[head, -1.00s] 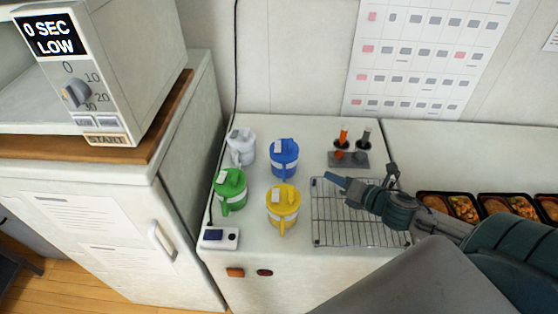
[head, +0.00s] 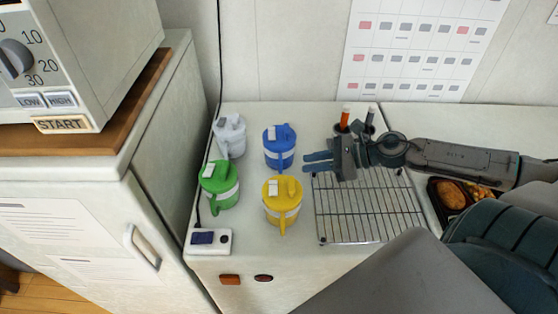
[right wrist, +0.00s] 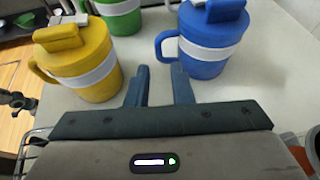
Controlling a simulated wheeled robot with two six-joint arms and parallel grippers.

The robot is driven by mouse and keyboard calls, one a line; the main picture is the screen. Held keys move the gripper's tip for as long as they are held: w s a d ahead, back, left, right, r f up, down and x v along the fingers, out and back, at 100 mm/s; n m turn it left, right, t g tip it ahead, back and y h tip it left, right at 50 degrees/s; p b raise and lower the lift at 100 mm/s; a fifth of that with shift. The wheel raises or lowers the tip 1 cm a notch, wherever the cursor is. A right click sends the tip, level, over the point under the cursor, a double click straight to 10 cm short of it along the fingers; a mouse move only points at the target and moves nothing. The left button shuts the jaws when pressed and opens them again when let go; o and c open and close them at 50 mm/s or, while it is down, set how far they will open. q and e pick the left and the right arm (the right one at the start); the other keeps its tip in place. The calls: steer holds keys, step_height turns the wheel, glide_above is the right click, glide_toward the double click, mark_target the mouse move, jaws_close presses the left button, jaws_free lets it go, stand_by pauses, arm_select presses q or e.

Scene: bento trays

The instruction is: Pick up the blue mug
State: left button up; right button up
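The blue mug (head: 279,150) stands upright on the white counter, behind the yellow mug. In the right wrist view the blue mug (right wrist: 210,55) is ahead and to the right, with its handle on its left side. My right gripper (head: 306,162) is just right of the blue mug in the head view, fingers pointing left. In the right wrist view its two fingers (right wrist: 160,80) are apart with nothing between them. The blue mug's handle is beyond the fingertips, and I see no clear contact. My left gripper is not in view.
The yellow mug (head: 282,206) is close by in front; the green mug (head: 219,188) and white mug (head: 230,138) stand to the left. A wire rack (head: 367,225) lies below my arm. A power strip (head: 208,241) sits at the front left, and a bento tray (head: 437,207) is at right.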

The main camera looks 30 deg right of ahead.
mark_target(280, 154)
steer(key=shift+w+a+f+b, duration=0.4)
steer(key=shift+a+b, duration=0.05)
steer(key=shift+b, duration=0.25)
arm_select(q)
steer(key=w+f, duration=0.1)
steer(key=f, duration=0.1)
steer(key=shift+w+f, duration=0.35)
arm_select(e)
steer(key=shift+w+a, duration=0.2)
steer(key=shift+w+a+f+b, duration=0.35)
steer(key=shift+a+b, duration=0.2)
steer(key=shift+b, duration=0.25)
steer(key=shift+w+a, duration=0.15)
steer(key=shift+p+x, duration=0.3)
steer(key=shift+x, duration=0.6)
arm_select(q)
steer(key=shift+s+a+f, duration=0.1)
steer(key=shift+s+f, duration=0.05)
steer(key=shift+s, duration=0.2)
arm_select(e)
steer(key=shift+w+a+f, duration=0.35)
steer(key=shift+w+a, duration=0.05)
steer(key=shift+a, duration=0.05)
jaws_close()
